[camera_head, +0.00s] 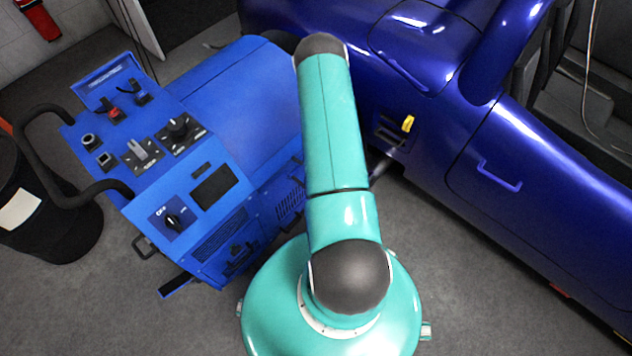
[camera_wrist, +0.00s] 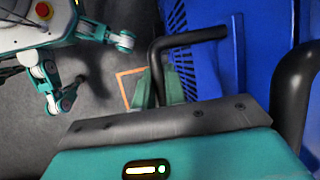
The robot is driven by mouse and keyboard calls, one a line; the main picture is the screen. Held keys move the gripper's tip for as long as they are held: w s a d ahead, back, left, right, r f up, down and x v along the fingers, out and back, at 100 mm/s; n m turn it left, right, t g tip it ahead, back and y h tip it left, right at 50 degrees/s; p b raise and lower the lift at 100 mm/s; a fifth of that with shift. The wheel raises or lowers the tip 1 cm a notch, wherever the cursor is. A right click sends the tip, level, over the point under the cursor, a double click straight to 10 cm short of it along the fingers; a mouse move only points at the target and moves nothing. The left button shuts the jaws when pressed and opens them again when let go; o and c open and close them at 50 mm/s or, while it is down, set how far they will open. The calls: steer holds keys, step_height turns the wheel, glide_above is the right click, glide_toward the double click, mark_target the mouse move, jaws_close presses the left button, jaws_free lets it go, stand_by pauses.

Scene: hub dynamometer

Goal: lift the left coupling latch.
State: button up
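In the wrist view, the teal body of my gripper (camera_wrist: 160,88) fills the bottom edge, with a dark plate across it. Two green finger parts show beyond the plate, one on each side of a bent black bar (camera_wrist: 190,40). I cannot tell whether they touch the bar or only overlap it in the picture. The bar runs beside a blue vented housing (camera_wrist: 228,70). In the head view my arm rises up the middle and my gripper is hidden. The blue dynamometer cabinet (camera_head: 240,80) stands left of my arm. I cannot make out the left coupling latch for certain in either view.
A control panel with knobs and switches (camera_head: 140,152) tops the cabinet, with black handles (camera_head: 95,190) at its left. A dark drum (camera_head: 40,220) stands left. A blue car (camera_head: 500,170) with a yellow piece (camera_head: 408,123) fills the right. Grey floor lies clear between.

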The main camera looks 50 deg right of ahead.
steer(key=shift+o, duration=0.8)
steer(key=v, duration=1.4)
